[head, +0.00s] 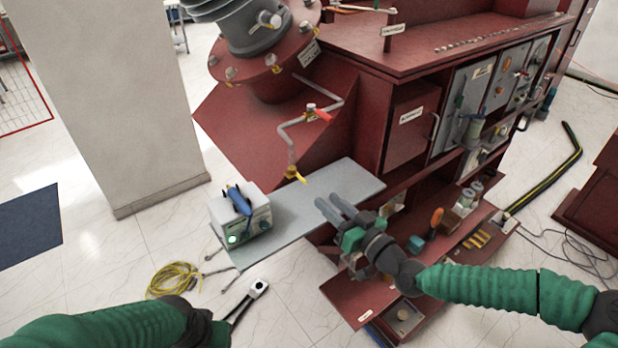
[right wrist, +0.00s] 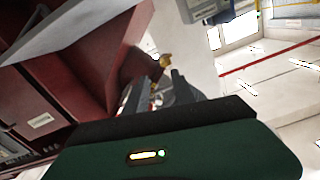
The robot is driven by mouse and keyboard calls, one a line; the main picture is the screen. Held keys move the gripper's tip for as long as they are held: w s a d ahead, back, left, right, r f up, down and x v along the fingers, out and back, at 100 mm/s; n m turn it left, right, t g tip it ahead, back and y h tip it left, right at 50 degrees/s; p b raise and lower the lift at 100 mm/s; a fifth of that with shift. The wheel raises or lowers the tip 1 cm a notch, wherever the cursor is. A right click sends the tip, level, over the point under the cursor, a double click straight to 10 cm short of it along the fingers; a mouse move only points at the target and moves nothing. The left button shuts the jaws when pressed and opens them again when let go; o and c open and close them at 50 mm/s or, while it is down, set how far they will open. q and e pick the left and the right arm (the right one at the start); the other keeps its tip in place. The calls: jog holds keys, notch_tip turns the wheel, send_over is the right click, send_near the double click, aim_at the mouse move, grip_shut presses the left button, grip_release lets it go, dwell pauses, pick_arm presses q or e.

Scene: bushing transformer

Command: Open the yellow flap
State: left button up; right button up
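The yellow flap (head: 296,175) is a small yellow piece at the lower end of a bent grey pipe, above the grey shelf. My right gripper (head: 328,200) is to the right of the flap and apart from it, its two grey fingers pointing toward the upper left. In the right wrist view its fingers (right wrist: 160,85) are spread with nothing between them. A small yellowish piece (right wrist: 166,61), likely the flap, shows beyond the fingertips.
A white box with a blue-and-black tool (head: 240,202) stands on the left of the grey shelf (head: 345,180). The pipe has a red handle (head: 318,113). The red cabinet (head: 405,140) borders the right side. A pale pillar (head: 140,95) stands at left.

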aim_at(305, 183)
jog(key=p+x, duration=0.2)
jog(key=x, duration=0.6)
jog(key=shift+s+a+r, duration=0.15)
jog(key=shift+a, duration=0.05)
jog(key=shift+w+a+p, duration=0.35)
jog(key=shift+w+a, duration=0.05)
jog(key=shift+a, duration=0.05)
jog(key=shift+d, duration=0.3)
jog(key=c, duration=0.6)
jog(key=shift+a, duration=0.1)
grip_shut()
